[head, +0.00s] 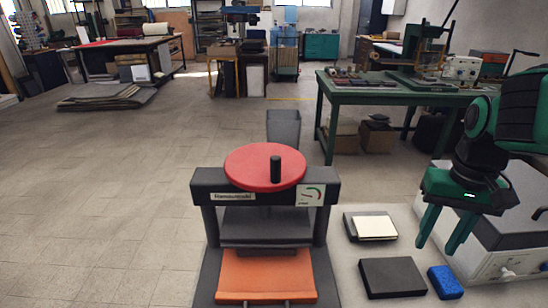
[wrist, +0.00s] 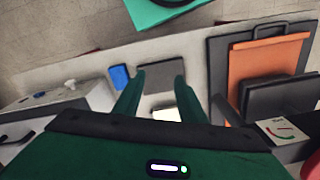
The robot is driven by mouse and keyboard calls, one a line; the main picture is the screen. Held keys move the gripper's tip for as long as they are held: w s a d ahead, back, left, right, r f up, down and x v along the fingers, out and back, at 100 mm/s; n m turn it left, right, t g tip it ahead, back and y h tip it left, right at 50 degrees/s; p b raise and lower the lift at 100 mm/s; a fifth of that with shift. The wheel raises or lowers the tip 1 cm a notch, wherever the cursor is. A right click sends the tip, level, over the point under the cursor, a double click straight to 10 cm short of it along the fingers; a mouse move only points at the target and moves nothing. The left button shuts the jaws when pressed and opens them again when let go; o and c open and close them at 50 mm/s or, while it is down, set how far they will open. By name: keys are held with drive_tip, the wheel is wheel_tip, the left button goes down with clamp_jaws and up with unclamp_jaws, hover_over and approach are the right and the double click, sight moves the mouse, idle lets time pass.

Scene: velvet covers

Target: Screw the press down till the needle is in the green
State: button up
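The press (head: 325,225) stands at the front middle in the head view, a black frame with a red round wheel (head: 250,168) flat on top. An upright black knob (head: 276,170) rises from the wheel. A white gauge (head: 310,195) with a green and red arc sits on the crossbar's right end; its needle is too small to read. An orange plate (head: 265,272) lies low in front under the press. My gripper (head: 440,248) is open and empty, pointing down well right of the wheel. In the wrist view, the gauge (wrist: 282,131) and a sliver of wheel (wrist: 312,167) show lower right.
Right of the press lie a dark block (head: 393,277), a blue sponge (head: 445,282) and a cream pad (head: 376,228) on a dark one. A white machine (head: 510,235) stands at the right edge. A green table (head: 400,93) is behind. Air above the wheel is clear.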

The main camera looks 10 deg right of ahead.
drive_tip(key=w+a+r+n, duration=0.1)
drive_tip(key=w+a+r, duration=0.3)
drive_tip(key=w+r, duration=0.3)
drive_tip(key=n, duration=0.3)
approach(276, 157)
drive_tip(key=shift+a, duration=0.25)
drive_tip(key=shift+f, duration=0.3)
wheel_tip(276, 157, down, 10)
drive_tip(key=shift+d+r, duration=0.1)
drive_tip(key=shift+w, duration=0.1)
clamp_jaws()
